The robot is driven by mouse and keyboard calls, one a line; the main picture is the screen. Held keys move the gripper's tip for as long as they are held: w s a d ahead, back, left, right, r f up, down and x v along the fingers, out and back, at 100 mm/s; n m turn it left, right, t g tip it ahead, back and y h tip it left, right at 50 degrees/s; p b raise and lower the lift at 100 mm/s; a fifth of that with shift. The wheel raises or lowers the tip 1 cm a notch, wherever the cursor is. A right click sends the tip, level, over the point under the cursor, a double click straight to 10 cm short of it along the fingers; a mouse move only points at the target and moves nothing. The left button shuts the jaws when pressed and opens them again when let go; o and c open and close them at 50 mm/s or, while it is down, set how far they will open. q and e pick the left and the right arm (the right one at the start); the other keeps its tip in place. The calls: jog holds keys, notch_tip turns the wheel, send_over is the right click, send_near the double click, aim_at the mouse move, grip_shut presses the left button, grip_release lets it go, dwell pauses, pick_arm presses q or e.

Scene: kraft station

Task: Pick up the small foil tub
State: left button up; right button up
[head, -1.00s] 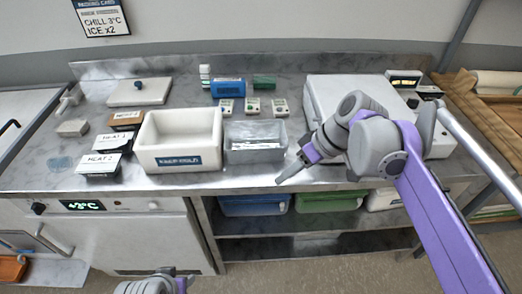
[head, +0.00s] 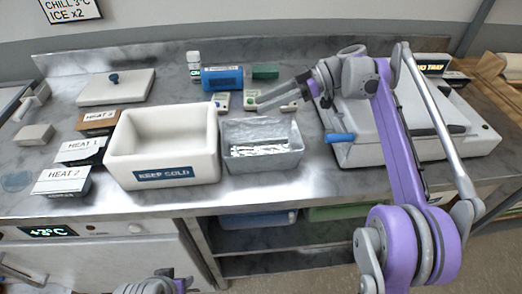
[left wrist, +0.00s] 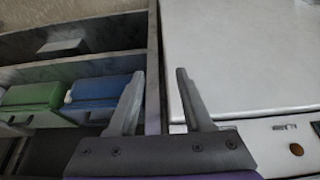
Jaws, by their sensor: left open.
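A silver, foil-looking open tub (head: 262,158) stands on the steel counter, right of the white box marked KEEP COLD. It looks empty, with a crinkled shiny bottom. A smaller brown-topped tub (head: 100,122) and two dark tubs with HEAT cards (head: 62,181) stand left of the white box. My right gripper (head: 262,102) is above the counter behind the silver tub, its fingers pointing left over the small labelled packs; whether its jaws are apart is unclear. My left gripper (left wrist: 158,82) is open and empty in the left wrist view; only its wrist part shows at the head view's bottom edge.
The KEEP COLD box (head: 160,150) is close beside the silver tub. A white appliance with a blue handle (head: 340,138) stands to the right. A blue pack (head: 222,78) and a green block (head: 265,72) lie behind. Blue and green bins (left wrist: 35,97) sit on the shelf below.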

jog(key=x, duration=0.2)
jog(key=f+b+x, duration=0.1)
jog(key=x, duration=0.2)
jog(key=b+x, duration=0.1)
jog(key=x, duration=0.2)
jog(key=shift+w+d+f, duration=0.15)
jog(key=shift+d+f, duration=0.05)
jog(key=shift+c, duration=0.2)
grip_shut()
dwell(1.1)
